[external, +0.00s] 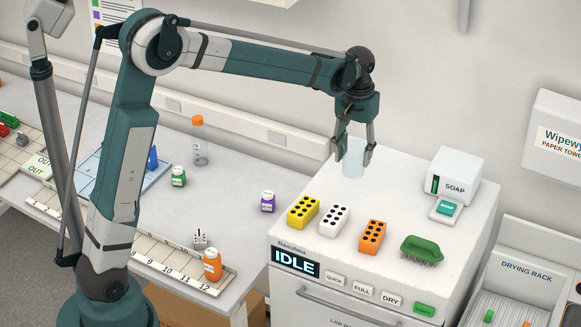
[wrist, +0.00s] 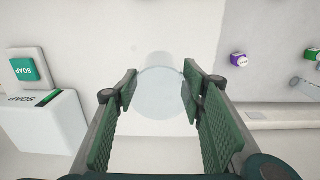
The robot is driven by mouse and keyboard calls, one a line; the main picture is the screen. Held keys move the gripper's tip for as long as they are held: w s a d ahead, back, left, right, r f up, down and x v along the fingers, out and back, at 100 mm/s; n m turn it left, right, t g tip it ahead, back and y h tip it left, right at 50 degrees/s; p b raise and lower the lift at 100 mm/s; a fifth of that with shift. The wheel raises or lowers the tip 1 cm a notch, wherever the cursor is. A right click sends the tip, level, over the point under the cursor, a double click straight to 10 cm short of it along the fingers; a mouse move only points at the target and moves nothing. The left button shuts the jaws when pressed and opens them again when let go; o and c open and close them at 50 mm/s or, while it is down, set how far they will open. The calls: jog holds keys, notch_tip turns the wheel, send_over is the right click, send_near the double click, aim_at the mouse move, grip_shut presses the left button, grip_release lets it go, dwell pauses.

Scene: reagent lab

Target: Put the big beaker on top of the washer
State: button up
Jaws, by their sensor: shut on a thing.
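The big beaker (external: 353,163) is clear, pale glass. My gripper (external: 354,158) is shut on its upper part from above, one finger on each side. The beaker looks upright over the top of the washer (external: 300,232), toward its back. I cannot tell whether its base touches the surface. In the wrist view the beaker (wrist: 160,92) shows between the two green finger pads of my gripper (wrist: 158,95). The washer's display reads IDLE.
On the washer stand yellow (external: 303,211), white (external: 334,220) and orange (external: 371,235) racks, a green brush (external: 422,249) and a soap dispenser (external: 453,176). A purple-capped bottle (external: 268,201) stands on the bench to the left. The drying rack (external: 515,290) is at right.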

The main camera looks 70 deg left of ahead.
aim_at(353, 166)
jog(key=shift+f, duration=0.25)
jog(key=shift+f+p, duration=0.4)
jog(key=shift+f, duration=1.7)
jog(key=shift+f, duration=0.15)
jog(key=o, duration=0.8)
notch_tip(353, 166, up, 12)
jog(key=shift+r+b, duration=0.2)
jog(key=shift+b, duration=0.6)
